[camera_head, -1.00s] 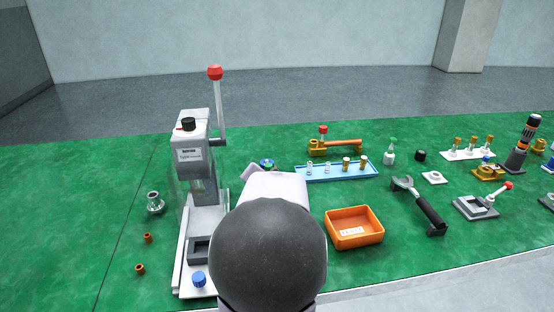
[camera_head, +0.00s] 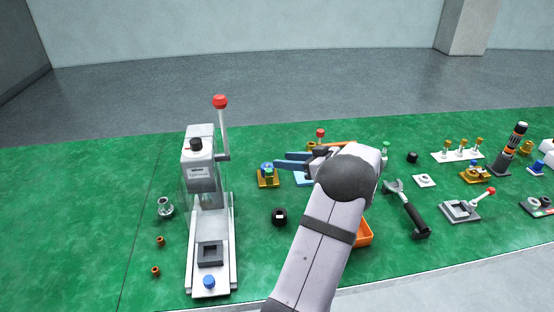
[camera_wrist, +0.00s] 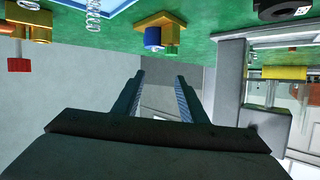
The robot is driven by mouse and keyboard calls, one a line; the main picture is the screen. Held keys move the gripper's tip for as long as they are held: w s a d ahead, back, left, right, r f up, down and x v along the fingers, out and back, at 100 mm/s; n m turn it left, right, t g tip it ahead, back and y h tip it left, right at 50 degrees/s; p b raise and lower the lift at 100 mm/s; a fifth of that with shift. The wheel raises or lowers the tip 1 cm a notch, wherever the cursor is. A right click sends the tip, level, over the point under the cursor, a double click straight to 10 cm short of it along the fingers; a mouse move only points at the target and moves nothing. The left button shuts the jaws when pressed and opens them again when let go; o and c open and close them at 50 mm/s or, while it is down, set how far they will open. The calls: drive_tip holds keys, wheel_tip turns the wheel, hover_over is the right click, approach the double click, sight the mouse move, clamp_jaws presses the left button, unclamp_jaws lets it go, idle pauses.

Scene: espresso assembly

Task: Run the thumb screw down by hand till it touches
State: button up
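A small gold fixture (camera_head: 268,181) with a blue knob (camera_head: 267,167) on top stands right of the press. In the wrist view the fixture (camera_wrist: 171,36) and its blue knob (camera_wrist: 153,38) appear upside down, beyond the fingertips. Another blue knob (camera_head: 209,282) sits at the front of the press base. I cannot tell which knob is the thumb screw. My gripper (camera_head: 279,161) is close to the gold fixture, to its upper right. In the wrist view my gripper (camera_wrist: 160,76) has its fingers apart with nothing between them.
The lever press (camera_head: 199,170) stands upright at left, its red-balled handle raised. A black round part (camera_head: 279,217) lies between the press and my arm. My arm partly hides the orange bin (camera_head: 364,234) and blue tray (camera_head: 302,178). The black-handled tool (camera_head: 409,210) lies at right.

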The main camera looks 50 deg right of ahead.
sight(270, 171)
drive_tip(key=s+f+n+y+p, duration=0.1)
drive_tip(key=s+f+n+y, duration=0.1)
drive_tip(key=s+n, duration=0.15)
drive_tip(key=shift+m+g, duration=0.25)
drive_tip(key=shift+g, duration=0.15)
drive_tip(key=shift+a+p+x, duration=0.1)
drive_tip(key=shift+p+x, duration=0.35)
drive_tip(key=shift+x, duration=1.4)
drive_tip(key=shift+a+p+x, duration=0.15)
drive_tip(key=shift+p+x, duration=0.3)
drive_tip(key=shift+x, duration=1.35)
drive_tip(key=shift+r, duration=0.2)
drive_tip(key=shift+c, duration=0.4)
clamp_jaws()
